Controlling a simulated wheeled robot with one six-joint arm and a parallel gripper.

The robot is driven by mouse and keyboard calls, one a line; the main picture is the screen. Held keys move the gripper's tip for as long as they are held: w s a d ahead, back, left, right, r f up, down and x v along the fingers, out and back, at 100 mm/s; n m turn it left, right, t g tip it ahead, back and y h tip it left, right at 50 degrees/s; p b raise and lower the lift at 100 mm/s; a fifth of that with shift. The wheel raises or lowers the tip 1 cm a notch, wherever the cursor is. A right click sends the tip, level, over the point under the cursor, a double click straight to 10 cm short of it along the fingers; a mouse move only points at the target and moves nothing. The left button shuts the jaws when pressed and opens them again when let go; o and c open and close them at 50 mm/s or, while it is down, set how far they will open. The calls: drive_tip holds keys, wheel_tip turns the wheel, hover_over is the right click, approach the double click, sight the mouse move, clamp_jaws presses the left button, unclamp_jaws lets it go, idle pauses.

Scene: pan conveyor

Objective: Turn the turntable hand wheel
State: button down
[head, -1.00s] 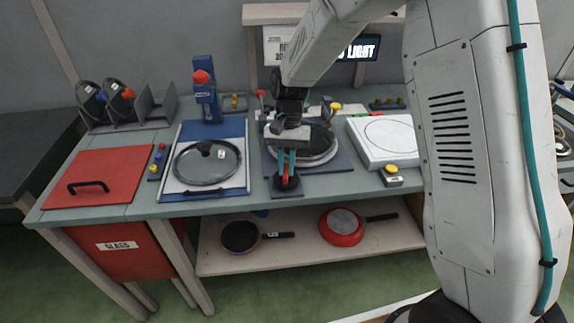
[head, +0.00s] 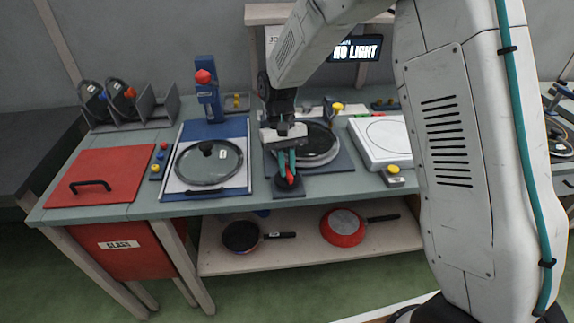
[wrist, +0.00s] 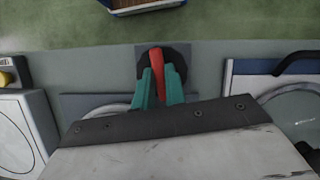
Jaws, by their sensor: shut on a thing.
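The turntable hand wheel is a small dark disc (head: 297,184) with a red handle, on a grey plate at the bench's front edge. In the wrist view the dark wheel (wrist: 181,59) shows at top centre, with the red handle (wrist: 157,62) lying across it. My gripper (head: 287,170) has teal fingers, which in the wrist view (wrist: 159,84) stand on either side of the red handle, shut on it. The turntable (head: 333,145) is just behind, with a dark round pan on it, partly hidden by my wrist.
Left are a glass-lidded panel (head: 208,165), a blue post with a red knob (head: 203,77) and a red bin lid (head: 100,174). Right is a white round-marked plate (head: 383,140). Two pans, one red (head: 342,227), lie on the shelf below. A sign reads "NO LIGHT".

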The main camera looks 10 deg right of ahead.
drive_tip(key=c, duration=1.4)
unclamp_jaws()
drive_tip(key=shift+d, duration=0.1)
drive_tip(key=shift+c, duration=0.2)
drive_tip(key=v, duration=0.7)
drive_tip(key=shift+r, duration=0.4)
drive_tip(key=shift+w, duration=0.1)
